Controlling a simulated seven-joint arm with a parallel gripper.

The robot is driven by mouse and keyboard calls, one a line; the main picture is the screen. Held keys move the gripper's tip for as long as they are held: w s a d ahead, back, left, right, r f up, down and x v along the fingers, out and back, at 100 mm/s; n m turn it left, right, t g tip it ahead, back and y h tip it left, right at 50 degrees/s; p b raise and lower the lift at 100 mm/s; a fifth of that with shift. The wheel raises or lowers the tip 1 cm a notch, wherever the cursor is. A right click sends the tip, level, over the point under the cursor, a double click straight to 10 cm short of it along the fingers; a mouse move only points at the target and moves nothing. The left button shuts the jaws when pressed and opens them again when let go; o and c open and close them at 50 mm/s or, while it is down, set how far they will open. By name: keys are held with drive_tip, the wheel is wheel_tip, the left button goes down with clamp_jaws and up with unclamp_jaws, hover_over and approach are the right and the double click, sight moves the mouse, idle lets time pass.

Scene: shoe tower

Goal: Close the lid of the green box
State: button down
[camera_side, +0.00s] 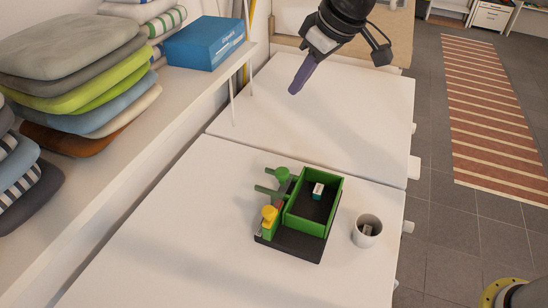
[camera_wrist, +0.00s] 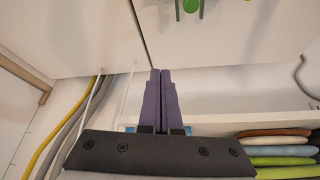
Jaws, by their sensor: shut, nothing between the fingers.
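The green box (camera_side: 333,212) stands on the white table in the side view, with its top open. Inside it, on a dark floor, is a small white and teal block (camera_side: 318,190). Green bars (camera_side: 268,191), a green knob (camera_side: 282,174) and a yellow knob (camera_side: 269,213) sit at its left side on a dark base (camera_side: 295,246). I cannot make out a separate lid. My gripper (camera_side: 294,92) has purple fingers, shut and empty, high over the far table and well apart from the box. The fingers also show together in the wrist view (camera_wrist: 160,72), with a green round part (camera_wrist: 190,5) at the top edge.
A white cup (camera_side: 367,232) with something in it stands just right of the box. A shelf (camera_side: 190,112) along the left holds stacked cushions (camera_side: 75,80) and a blue box (camera_side: 204,43). The table (camera_side: 180,230) left of the green box is clear.

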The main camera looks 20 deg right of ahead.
drive_tip(key=n+g, duration=0.1)
hover_over(267, 174)
drive_tip(key=d, duration=0.1)
wheel_tip(267, 174, down, 7)
drive_tip(key=x, duration=0.6)
drive_tip(key=s+x, duration=0.1)
drive_tip(key=x, duration=0.2)
drive_tip(key=shift+a+f, duration=0.15)
drive_tip(key=shift+f, duration=0.4)
drive_tip(key=shift+s+d+r, duration=0.1)
drive_tip(key=shift+s+d, duration=0.55)
drive_tip(key=shift+s, duration=0.25)
drive_tip(key=shift+s+d, duration=0.55)
drive_tip(key=shift+s, duration=0.15)
